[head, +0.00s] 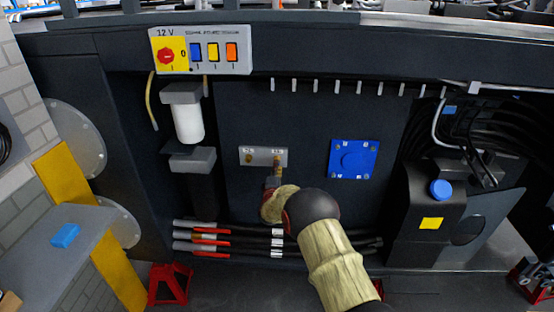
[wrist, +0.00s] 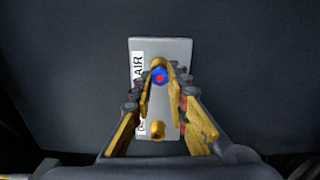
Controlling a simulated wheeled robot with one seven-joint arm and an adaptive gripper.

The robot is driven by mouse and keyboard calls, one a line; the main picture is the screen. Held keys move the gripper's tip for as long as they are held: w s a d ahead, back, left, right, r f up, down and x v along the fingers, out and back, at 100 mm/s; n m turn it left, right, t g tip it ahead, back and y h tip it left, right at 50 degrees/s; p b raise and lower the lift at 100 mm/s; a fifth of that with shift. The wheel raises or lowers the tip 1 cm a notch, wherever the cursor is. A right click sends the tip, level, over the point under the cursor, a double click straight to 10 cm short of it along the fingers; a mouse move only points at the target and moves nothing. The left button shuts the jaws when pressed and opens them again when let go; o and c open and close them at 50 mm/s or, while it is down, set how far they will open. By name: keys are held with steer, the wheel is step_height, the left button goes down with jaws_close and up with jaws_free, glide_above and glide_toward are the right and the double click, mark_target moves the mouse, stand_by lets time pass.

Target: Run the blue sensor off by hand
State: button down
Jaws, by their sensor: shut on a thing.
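The blue sensor (wrist: 159,76) shows in the wrist view as a small blue hexagon with a red centre, seen end-on. It sits at the end of a brass fitting on a light grey plate (wrist: 177,52). The yellow fingers of my gripper (wrist: 160,88) are closed around the sensor from both sides. In the head view, my gripper (head: 272,182) reaches the right fitting of the same plate (head: 263,157), and the sensor is too small or hidden to make out. A second brass fitting (wrist: 157,133) on the plate is bare.
A blue square cover (head: 353,159) is right of the plate. A white filter (head: 188,122) hangs at the left, under a switch panel (head: 200,50). Cables with red sleeves (head: 210,241) run below. A black tank (head: 425,210) with a blue cap stands at the right.

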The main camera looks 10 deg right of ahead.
steer(key=c, duration=2.2)
jaws_free()
steer(key=shift+s+f, duration=0.1)
steer(key=shift+f, duration=0.2)
steer(key=o, duration=0.5)
steer(key=shift+r, duration=0.25)
steer(key=shift+o, duration=0.2)
steer(key=shift+c, duration=1.2)
steer(key=shift+s, duration=0.1)
steer(key=shift+v, duration=1)
